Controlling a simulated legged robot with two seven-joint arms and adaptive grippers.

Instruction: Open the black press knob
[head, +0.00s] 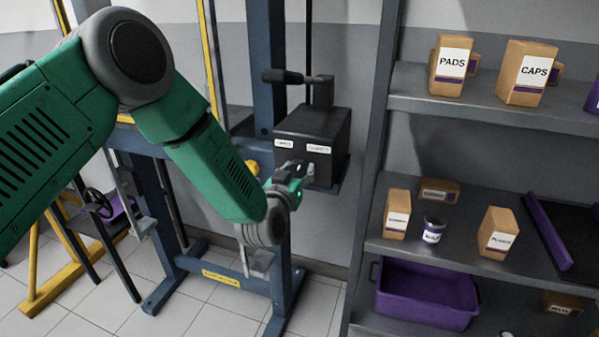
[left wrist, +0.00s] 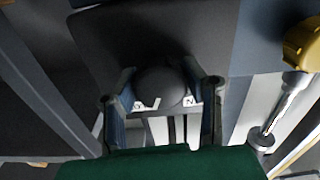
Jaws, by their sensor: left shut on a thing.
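The press (head: 265,55) is a blue steel frame with a black box (head: 330,125) mounted on its right side. Two small white labels sit on the box's front, too small to read surely. My left gripper (head: 300,172) reaches the lower front of this box. In the left wrist view, the round black press knob (left wrist: 160,86) sits between my left gripper's two fingers (left wrist: 160,100), which are shut on it. The knob is hidden by the gripper in the head view. My right gripper is not in view.
A black-handled lever (head: 285,76) sticks out left above the box. A yellow knob (left wrist: 303,45) on a metal rod is close by at right in the left wrist view. A grey shelf (head: 500,115) with cartons and a purple bin (head: 425,295) stands to the right.

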